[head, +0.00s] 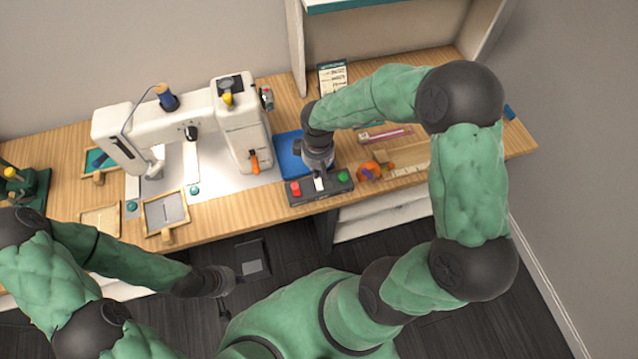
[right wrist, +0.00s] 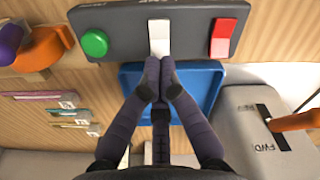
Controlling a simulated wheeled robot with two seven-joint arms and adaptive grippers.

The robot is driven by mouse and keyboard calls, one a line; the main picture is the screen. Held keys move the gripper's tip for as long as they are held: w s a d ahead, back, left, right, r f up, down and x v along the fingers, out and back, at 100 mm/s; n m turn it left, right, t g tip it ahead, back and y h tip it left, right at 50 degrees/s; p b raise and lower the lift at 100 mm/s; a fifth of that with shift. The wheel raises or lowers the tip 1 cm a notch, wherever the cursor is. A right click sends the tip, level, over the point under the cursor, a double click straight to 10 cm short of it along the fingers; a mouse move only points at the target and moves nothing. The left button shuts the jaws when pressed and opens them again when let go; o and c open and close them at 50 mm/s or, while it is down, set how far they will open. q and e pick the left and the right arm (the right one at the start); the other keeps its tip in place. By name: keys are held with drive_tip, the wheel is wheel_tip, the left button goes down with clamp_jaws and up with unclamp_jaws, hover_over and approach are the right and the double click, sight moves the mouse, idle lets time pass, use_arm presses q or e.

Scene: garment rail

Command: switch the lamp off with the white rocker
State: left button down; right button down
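The white rocker (head: 319,184) sits in the middle of a dark control box (head: 304,197) at the table's front edge, between a red rocker (head: 295,188) and a green button (head: 343,176). My right gripper (head: 318,174) is over the box, its fingertips at the white rocker. In the right wrist view, the closed fingertips (right wrist: 159,68) meet at the near end of the white rocker (right wrist: 159,37); whether they touch it I cannot tell. The right gripper is empty. My left gripper (head: 222,295) hangs low in front of the table, away from the box. No lamp is clearly visible.
A white sewing machine (head: 236,128) stands left of the box. A blue tray (head: 289,165) lies behind the box. An orange and purple item (head: 369,171) lies close on its right. Small wooden frames (head: 166,212) lie at the left. A shelf upright (head: 295,45) stands at the back.

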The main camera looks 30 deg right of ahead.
sight(318, 180)
drive_tip(key=shift+f+b, duration=1.1)
drive_tip(key=shift+f, duration=0.35)
idle(1.3)
drive_tip(key=shift+s, duration=0.1)
drive_tip(key=shift+r+p, duration=2.75)
drive_tip(key=shift+r, duration=0.85)
drive_tip(key=shift+f, duration=0.1)
